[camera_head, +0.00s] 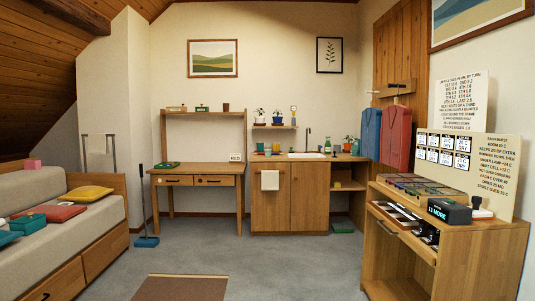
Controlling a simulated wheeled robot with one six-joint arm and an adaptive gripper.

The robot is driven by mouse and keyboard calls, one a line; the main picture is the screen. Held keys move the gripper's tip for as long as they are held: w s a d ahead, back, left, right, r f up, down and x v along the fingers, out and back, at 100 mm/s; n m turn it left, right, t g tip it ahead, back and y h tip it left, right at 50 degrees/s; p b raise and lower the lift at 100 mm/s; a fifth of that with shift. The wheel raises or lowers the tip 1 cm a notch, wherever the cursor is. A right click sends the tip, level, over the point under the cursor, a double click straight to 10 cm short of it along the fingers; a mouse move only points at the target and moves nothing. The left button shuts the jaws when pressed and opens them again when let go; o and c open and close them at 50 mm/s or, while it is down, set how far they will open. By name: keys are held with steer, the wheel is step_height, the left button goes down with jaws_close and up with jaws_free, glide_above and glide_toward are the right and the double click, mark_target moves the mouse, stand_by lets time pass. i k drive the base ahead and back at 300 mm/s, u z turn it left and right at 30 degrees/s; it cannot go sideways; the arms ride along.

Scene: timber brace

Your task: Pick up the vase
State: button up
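No thing here is large or clear enough for me to be sure that it is the vase. A slim upright object (293,116) stands at that shelf's right end. A small brown cup-like pot (226,107) stands on top of the desk's raised shelf. My gripper is not in view.
A wooden desk (197,172) and a counter with a sink (306,155) stand along the back wall. A sofa bed (60,230) is at left, with a blue broom-like tool (147,241) near it. A wooden cabinet (470,250) is at right. The grey floor between is open, with a brown rug (181,287).

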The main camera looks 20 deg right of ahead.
mark_target(268, 147)
steer(key=z, duration=0.1)
steer(key=i, duration=0.75)
steer(key=z, duration=0.4)
steer(key=i, duration=1.8)
steer(key=z, duration=0.6)
steer(key=i, duration=1.85)
steer(key=z, duration=0.25)
steer(key=i, duration=1.9)
steer(key=u, duration=1.85)
